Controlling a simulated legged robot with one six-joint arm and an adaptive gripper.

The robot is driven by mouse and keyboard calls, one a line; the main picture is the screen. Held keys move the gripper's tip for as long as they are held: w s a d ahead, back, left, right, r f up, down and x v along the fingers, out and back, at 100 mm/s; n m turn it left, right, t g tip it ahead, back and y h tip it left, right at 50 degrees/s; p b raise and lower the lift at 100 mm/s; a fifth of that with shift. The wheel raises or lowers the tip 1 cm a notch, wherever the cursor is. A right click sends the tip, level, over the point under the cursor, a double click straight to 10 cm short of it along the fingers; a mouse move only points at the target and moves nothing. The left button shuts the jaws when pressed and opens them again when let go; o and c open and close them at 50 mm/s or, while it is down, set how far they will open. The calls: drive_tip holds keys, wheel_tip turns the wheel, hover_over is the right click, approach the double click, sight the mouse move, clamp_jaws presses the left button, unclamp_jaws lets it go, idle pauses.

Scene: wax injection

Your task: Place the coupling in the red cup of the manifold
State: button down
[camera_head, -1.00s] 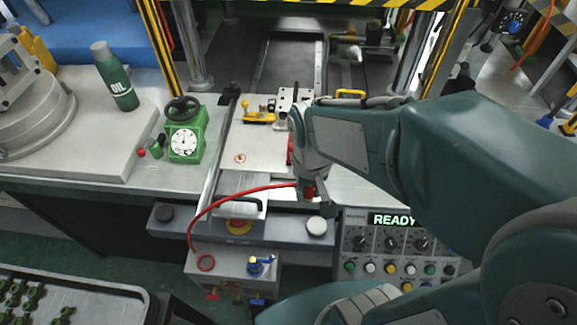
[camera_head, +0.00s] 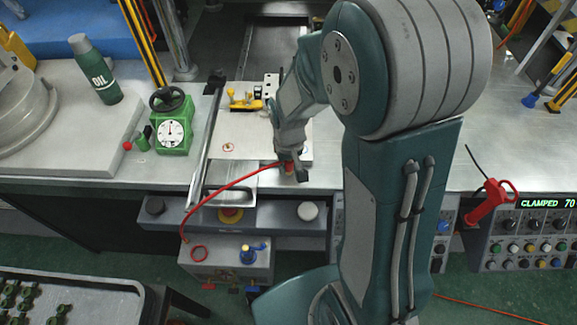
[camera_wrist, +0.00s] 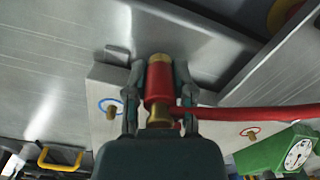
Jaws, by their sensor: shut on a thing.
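The coupling (camera_wrist: 160,82) is a red cylinder with a brass end, joined to a red hose. My gripper (camera_wrist: 158,72) is shut on it, with a finger on each side. In the head view my gripper (camera_head: 289,158) holds the coupling (camera_head: 289,169) over the bench's front part, right of the pale plate's marked fitting. The manifold (camera_head: 225,262) is the grey box below the bench front. Its red-ringed cup (camera_head: 199,252) looks empty. A blue coupling (camera_head: 250,253) stands to the right on the same box.
The red hose (camera_head: 215,203) arcs from the manifold's left side to my gripper. The wrist view shows a pale plate with a blue-ringed fitting (camera_wrist: 110,106) and a red-ringed fitting (camera_wrist: 250,131). A green gauge (camera_head: 172,130) stands left; a parts tray (camera_head: 110,284) is lower left.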

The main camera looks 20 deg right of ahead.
drive_tip(key=shift+f, duration=0.45)
drive_tip(key=shift+f, duration=0.1)
drive_tip(key=c, duration=0.7)
unclamp_jaws()
drive_tip(key=shift+c, duration=0.2)
